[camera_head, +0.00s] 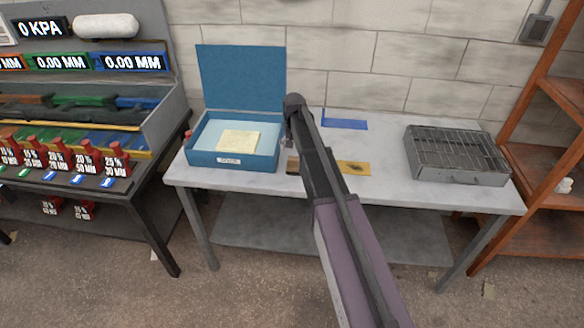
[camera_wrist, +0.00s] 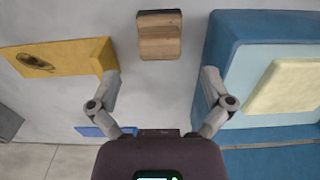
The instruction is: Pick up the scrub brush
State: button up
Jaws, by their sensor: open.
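The scrub brush appears to be the small wooden block with a dark edge (camera_wrist: 159,40) lying on the bench top, seen at the top middle of the wrist view. In the head view a small part of it (camera_head: 292,166) shows near the bench's front edge, just right of the blue box and partly behind my arm. My gripper (camera_wrist: 160,76) is open and empty, its two fingers spread wide. In the wrist view the block lies beyond the gap between the fingertips, apart from them. In the head view my arm hides most of the gripper.
An open blue box (camera_head: 205,158) with a yellow pad (camera_head: 239,141) stands close on the left. A yellow plate with a dark mark (camera_head: 355,168) lies just right of the block. A metal grill box (camera_head: 456,157) stands at right.

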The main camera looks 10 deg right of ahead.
aim_at(294, 158)
jog(key=shift+f, duration=0.15)
jog(key=f+b, duration=0.5)
jog(key=shift+w, duration=0.2)
dwell(0.7)
jog(key=shift+r, duration=0.1)
jog(key=c, duration=1.2)
